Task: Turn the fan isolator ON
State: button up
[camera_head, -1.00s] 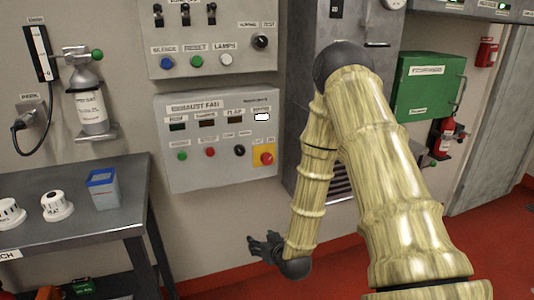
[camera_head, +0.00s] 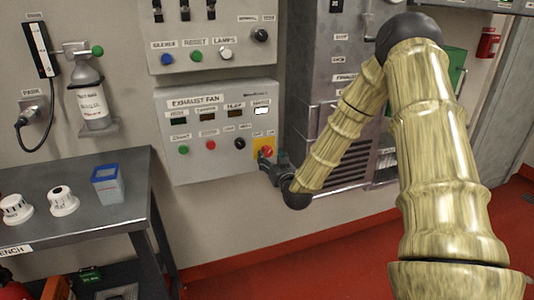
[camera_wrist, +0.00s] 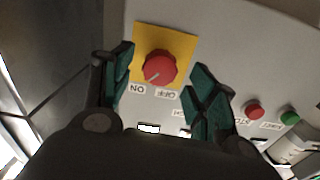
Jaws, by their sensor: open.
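The fan isolator is a red rotary knob (camera_wrist: 158,68) on a yellow plate (camera_wrist: 180,42), at the lower right of the exhaust fan panel (camera_head: 205,160). The knob also shows in the head view (camera_head: 268,151), partly beside my fingers. In the wrist view its ON and OFF labels appear upside down, and the knob's pale pointer mark lies toward the ON label side. I cannot tell exactly which position it is set to. My gripper (camera_wrist: 160,88) is open, with one green finger on each side of the knob, apart from it. In the head view my gripper (camera_head: 268,164) is at the yellow plate.
A red button (camera_wrist: 253,110) and a green button (camera_wrist: 290,118) sit on the same panel. A grey cabinet (camera_head: 318,80) stands right of the panel.

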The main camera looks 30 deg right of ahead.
aim_at(268, 154)
jog(key=shift+x, duration=2.2)
jog(key=shift+a, duration=0.1)
